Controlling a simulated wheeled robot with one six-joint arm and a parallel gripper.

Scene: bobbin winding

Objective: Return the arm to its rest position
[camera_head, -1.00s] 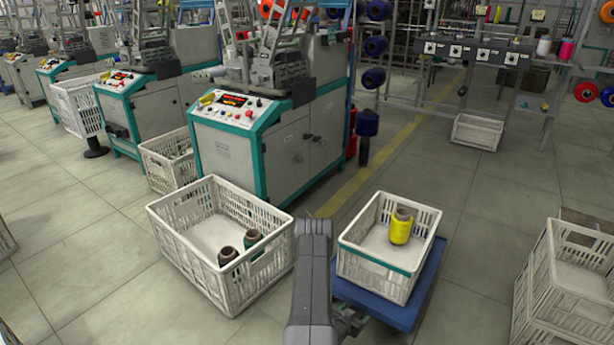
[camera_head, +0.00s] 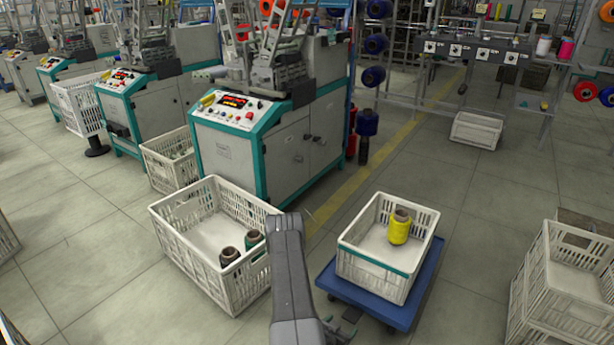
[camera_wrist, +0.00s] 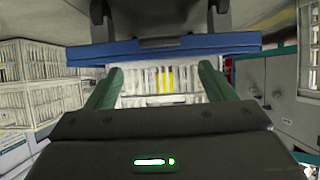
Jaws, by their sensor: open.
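My arm (camera_head: 288,265) rises from the bottom of the head view, between a large white crate and a smaller crate on a blue cart. My gripper (camera_wrist: 160,78) shows in the wrist view with its two green fingers spread apart. Nothing is between them. The wrist picture looks upside down; the blue cart (camera_wrist: 180,48) and its wheels are at its top. The crate wall (camera_wrist: 140,88) shows beyond the fingers, with yellow through its slats. In the head view, part of the gripper end is cut off or hidden near the bottom edge.
The smaller crate (camera_head: 370,262) on the cart (camera_head: 385,312) holds a yellow bobbin (camera_head: 399,228). Stacked crates (camera_head: 562,290) stand at right. A winding machine (camera_head: 235,155) stands behind.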

